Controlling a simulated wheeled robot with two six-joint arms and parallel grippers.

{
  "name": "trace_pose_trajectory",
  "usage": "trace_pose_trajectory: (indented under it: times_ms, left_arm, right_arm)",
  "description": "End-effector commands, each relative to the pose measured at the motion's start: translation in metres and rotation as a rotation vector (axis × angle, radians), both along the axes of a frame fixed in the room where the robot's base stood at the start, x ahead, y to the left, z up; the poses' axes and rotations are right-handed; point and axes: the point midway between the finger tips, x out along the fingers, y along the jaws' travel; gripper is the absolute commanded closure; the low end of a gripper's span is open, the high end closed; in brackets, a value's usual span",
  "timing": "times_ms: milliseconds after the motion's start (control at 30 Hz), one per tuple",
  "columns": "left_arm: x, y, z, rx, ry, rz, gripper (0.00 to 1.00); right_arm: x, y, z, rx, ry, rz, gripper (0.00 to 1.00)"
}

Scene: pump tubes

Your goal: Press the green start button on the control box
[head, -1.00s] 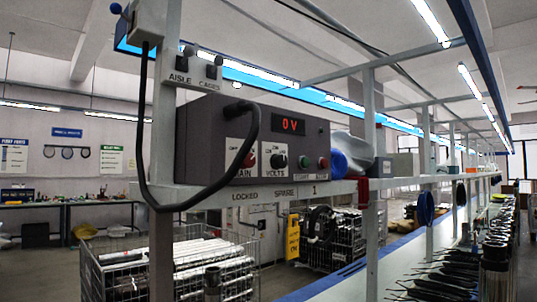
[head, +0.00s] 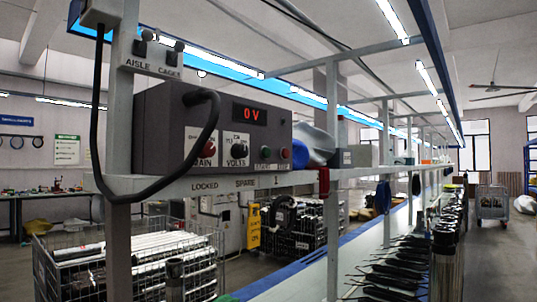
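The grey control box (head: 160,112) stands on a metal shelf at the left centre of the head view. Its red display (head: 249,114) reads 0 V. Below the display are a red knob labelled MAIN (head: 207,149) and a black VOLTS knob (head: 238,150). The green start button (head: 265,153) is at the lower right of the face, with a red button (head: 285,153) to its right. A black cable loops from the box's face in front of its left part. Neither of my grippers is in view.
The shelf edge (head: 170,188) runs under the box, and an upright post (head: 332,240) stands to its right. A wire cage of tubes (head: 205,255) is below. A long bench (head: 390,243) with black parts recedes to the right. An open aisle lies at the far right.

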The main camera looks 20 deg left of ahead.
Motion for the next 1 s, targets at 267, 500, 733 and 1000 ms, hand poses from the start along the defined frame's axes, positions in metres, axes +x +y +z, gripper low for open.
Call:
trace_pose_trajectory:
  times_ms: [267,500,733,1000]
  left_arm:
    - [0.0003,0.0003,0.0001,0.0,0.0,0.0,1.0]
    - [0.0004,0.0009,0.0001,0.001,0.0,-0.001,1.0]
    - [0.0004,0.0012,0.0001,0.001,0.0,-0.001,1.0]
    - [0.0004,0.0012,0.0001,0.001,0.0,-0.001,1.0]
  right_arm:
    - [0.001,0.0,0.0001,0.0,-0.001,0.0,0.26]
    - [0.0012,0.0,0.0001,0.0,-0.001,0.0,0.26]
    - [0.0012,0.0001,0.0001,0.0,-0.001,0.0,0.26]
    - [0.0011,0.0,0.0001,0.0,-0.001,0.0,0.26]
